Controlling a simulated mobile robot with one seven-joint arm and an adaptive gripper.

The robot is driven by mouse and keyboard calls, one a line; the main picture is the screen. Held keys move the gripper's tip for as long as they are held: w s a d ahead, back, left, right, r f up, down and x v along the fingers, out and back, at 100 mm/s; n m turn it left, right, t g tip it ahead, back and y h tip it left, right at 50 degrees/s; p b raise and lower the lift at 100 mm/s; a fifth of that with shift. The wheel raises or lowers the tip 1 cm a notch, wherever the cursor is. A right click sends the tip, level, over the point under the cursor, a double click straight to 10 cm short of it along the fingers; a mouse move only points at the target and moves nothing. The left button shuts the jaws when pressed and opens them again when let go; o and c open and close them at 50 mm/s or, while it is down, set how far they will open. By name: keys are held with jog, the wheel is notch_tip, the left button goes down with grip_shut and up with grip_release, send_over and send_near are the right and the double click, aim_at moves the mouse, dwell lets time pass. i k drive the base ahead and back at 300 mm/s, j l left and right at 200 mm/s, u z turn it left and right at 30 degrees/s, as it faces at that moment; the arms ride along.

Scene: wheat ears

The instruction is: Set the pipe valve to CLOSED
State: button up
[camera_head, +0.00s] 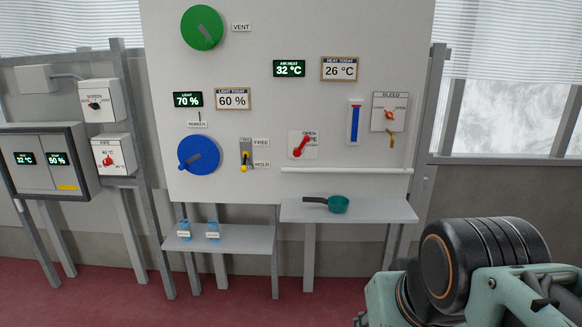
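A white plate with a red lever handle (302,146) is on the wall panel, right of its middle. Its small print reads OPEN at the top, with partly covered words below that look like PIPE and a smaller word I cannot read clearly. The red handle slants from lower left to upper right, its upper end near the word OPEN. A separate white box labelled PIPE (112,144), with a red knob and a 40 °C mark, is at the left. My gripper is out of view; only part of my arm shows at the lower right, apart from the panel.
The white panel (270,110) also carries a green VENT dial (202,27), a blue wheel (199,154), a FREE/HOLD lever (245,158) and a BLEED valve (389,113). A green pan (338,204) sits on the right shelf (385,211); two blue-labelled items (212,231) are on the lower shelf.

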aim_at(297, 153)
jog(key=j, duration=0.6)
jog(key=i+j, duration=0.1)
jog(key=i, duration=2.2)
jog(key=k+l+z, duration=0.15)
jog(key=k+l, duration=0.15)
jog(key=i+j+u, duration=0.1)
jog(key=i, duration=0.2)
